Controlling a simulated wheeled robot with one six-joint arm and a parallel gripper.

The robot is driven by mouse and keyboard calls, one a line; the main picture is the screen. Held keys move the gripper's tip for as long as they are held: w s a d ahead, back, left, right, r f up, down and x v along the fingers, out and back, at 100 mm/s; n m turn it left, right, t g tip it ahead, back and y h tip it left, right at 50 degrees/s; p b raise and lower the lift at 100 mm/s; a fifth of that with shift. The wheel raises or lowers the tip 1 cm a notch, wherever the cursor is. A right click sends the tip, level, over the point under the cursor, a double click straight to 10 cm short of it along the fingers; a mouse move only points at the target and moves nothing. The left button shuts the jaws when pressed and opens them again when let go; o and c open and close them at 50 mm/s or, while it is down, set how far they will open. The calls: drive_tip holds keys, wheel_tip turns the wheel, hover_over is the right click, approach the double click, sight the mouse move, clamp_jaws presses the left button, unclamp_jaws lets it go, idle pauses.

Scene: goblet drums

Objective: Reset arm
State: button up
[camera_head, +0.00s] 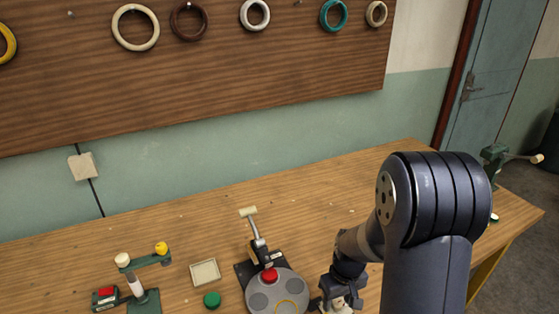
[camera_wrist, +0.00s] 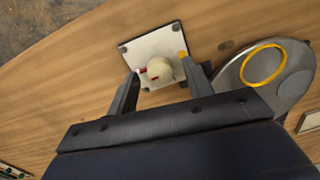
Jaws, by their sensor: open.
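My arm (camera_head: 425,230) reaches down over the right part of the wooden workbench (camera_head: 190,225). My gripper (camera_wrist: 160,88) is open in the wrist view, its two dark fingers spread apart. Between and beyond the fingertips is a pale square plate (camera_wrist: 135,52) with dark corners, a rounded cream piece (camera_wrist: 159,67) and small red and yellow marks. I cannot tell from this view whether the fingers touch any of it.
A grey round device (camera_head: 262,300) with a red button (camera_head: 270,275) stands left of my gripper. Further left are a green button (camera_head: 212,299), a small tray (camera_head: 193,273) and a green stand (camera_head: 147,302). A green vise-like tool (camera_head: 493,160) is at the right end. Rings hang on the board (camera_head: 220,75).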

drive_tip(key=n, duration=0.2)
drive_tip(key=shift+n+p, duration=0.3)
drive_tip(key=shift+p, duration=0.1)
drive_tip(key=shift+r, duration=0.4)
drive_tip(key=shift+a, duration=0.15)
